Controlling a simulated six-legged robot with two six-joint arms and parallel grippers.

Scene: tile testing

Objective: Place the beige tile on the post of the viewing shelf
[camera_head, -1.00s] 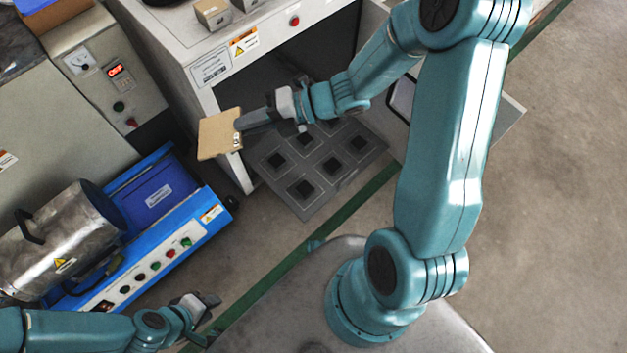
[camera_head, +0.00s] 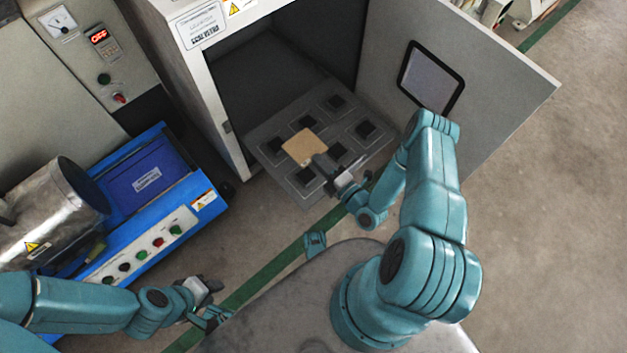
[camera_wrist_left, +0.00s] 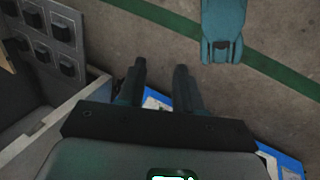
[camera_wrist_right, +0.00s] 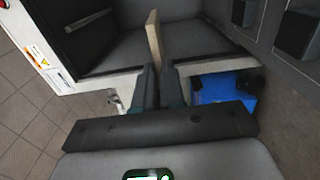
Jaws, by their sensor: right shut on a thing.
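The beige tile (camera_head: 303,147) is held in the air in front of the open cabinet, seen over a grey panel. It also shows edge-on in the right wrist view (camera_wrist_right: 155,42). My right gripper (camera_head: 322,163) is shut on one edge of the tile. The grey panel (camera_head: 262,140) has several raised black square posts (camera_head: 367,130). I cannot tell whether this panel is the viewing shelf. My left gripper (camera_head: 212,287) is empty and low on the left; its fingers stand apart in the left wrist view (camera_wrist_left: 160,75).
The white cabinet (camera_head: 228,130) stands open, its windowed door (camera_head: 500,90) swung out to the right. A blue machine (camera_head: 150,220) with buttons and a metal cylinder (camera_head: 50,210) stand at left. Open floor lies at right.

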